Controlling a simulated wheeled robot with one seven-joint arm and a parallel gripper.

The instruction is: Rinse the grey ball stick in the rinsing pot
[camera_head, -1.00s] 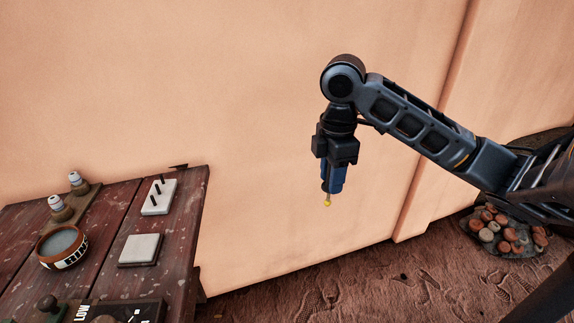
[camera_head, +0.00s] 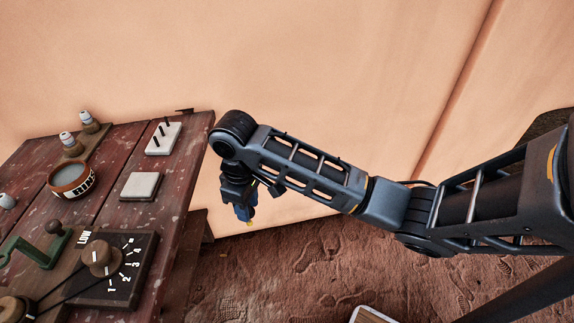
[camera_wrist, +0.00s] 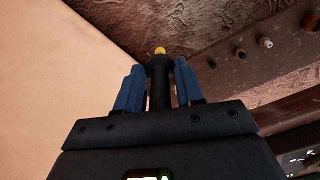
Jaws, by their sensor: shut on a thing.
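My gripper (camera_head: 243,210) points down just beyond the right edge of the table, beside it and not over it. It is shut on a dark stick (camera_wrist: 161,72) with a small yellow tip (camera_head: 250,223). In the wrist view the stick stands between the two blue fingers. I see no grey on its tip. The rinsing pot (camera_head: 76,189) seems to be the brown bowl with a lettered light band, holding grey liquid. It stands on the table to the left of my gripper, well apart from it.
On the dark red table (camera_head: 110,160) are a white block with black pegs (camera_head: 163,139), a pale square slab (camera_head: 141,186), two small bottles (camera_head: 68,140), a dial panel (camera_head: 125,290) and a green lever piece (camera_head: 30,250). A tan wall (camera_head: 380,80) stands behind. Bare ground lies right.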

